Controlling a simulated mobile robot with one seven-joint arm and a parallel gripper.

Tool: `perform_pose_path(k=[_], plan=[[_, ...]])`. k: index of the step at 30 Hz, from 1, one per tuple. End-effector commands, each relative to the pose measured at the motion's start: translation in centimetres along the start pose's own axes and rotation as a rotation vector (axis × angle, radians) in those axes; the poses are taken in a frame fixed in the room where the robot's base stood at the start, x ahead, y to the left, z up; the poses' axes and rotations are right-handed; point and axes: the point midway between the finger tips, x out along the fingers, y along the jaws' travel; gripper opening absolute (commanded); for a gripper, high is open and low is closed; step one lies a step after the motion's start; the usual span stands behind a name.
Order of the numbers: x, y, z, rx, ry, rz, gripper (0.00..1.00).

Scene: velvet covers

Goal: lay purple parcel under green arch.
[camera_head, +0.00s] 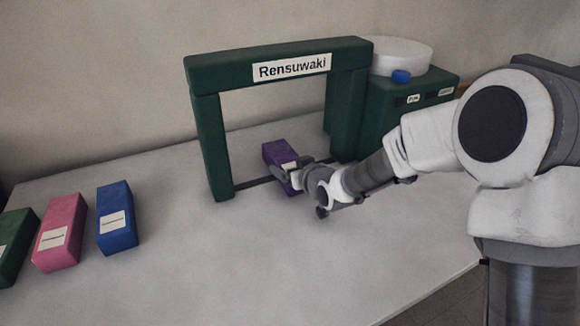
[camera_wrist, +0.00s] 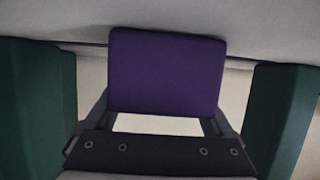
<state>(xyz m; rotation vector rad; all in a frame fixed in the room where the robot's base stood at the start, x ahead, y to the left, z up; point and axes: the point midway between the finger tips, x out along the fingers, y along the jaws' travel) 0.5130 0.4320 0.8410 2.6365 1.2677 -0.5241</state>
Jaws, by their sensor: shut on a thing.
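The purple parcel (camera_head: 280,153) is a small box with a white label, between the posts of the green arch (camera_head: 222,72). My gripper (camera_head: 289,172) is shut on the parcel from the front side of the arch. In the wrist view the purple parcel (camera_wrist: 166,72) fills the middle, between my gripper's two fingers (camera_wrist: 165,118). The green arch's posts show at both sides of the wrist view, the left one (camera_wrist: 35,105) and the right one (camera_wrist: 285,115). The arch carries a "Rensuwaki" sign. I cannot tell whether the parcel touches the table.
Blue (camera_head: 117,217), pink (camera_head: 60,231) and dark green (camera_head: 14,246) parcels lie at the table's left. A green cabinet (camera_head: 425,97) with a white round top (camera_head: 402,55) and a blue knob (camera_head: 400,76) stands right of the arch. The table's front middle (camera_head: 260,270) is clear.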

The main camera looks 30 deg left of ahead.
Motion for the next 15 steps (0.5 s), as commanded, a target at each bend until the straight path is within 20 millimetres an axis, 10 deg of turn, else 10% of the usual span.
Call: perform_pose_path(k=[1,2,3,15], plan=[[0.12,0.01,0.16,0.0,0.003,0.0,0.05],[0.11,0.01,0.27,0.0,0.0,0.0,0.89],[0.06,0.01,0.16,0.0,0.0,0.0,0.96],[-0.35,0.04,-0.26,0.0,0.0,0.001,1.0]])
